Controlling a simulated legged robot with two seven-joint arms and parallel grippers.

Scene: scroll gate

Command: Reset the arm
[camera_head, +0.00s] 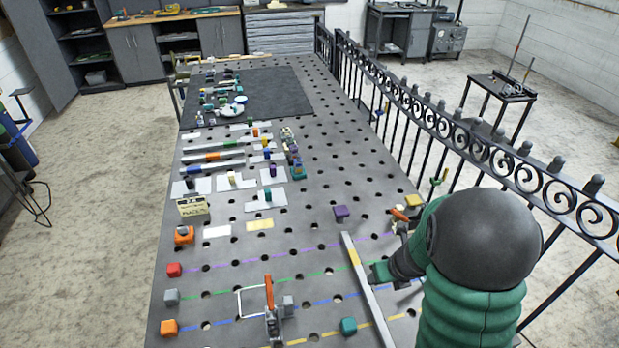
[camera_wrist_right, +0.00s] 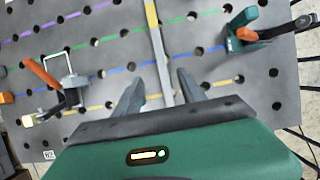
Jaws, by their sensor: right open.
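My right arm (camera_head: 476,262), green with a dark round joint, comes in at the lower right of the head view and hides part of the table there. In the right wrist view my right gripper (camera_wrist_right: 157,86) is open, its two dark fingers apart. A long grey bar with a yellow section (camera_wrist_right: 157,45) runs between the fingers in that picture; whether they touch it I cannot tell. The bar also shows in the head view (camera_head: 366,290), lying on the perforated table (camera_head: 325,180). My left gripper is not in view.
An orange-handled clamp (camera_head: 270,305) stands left of the bar. A teal clamp (camera_wrist_right: 248,36) stands right of it in the wrist view. Small coloured blocks, including a purple one (camera_head: 341,211) and a red one (camera_head: 174,270), sit around. An iron fence (camera_head: 470,150) runs along the right side.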

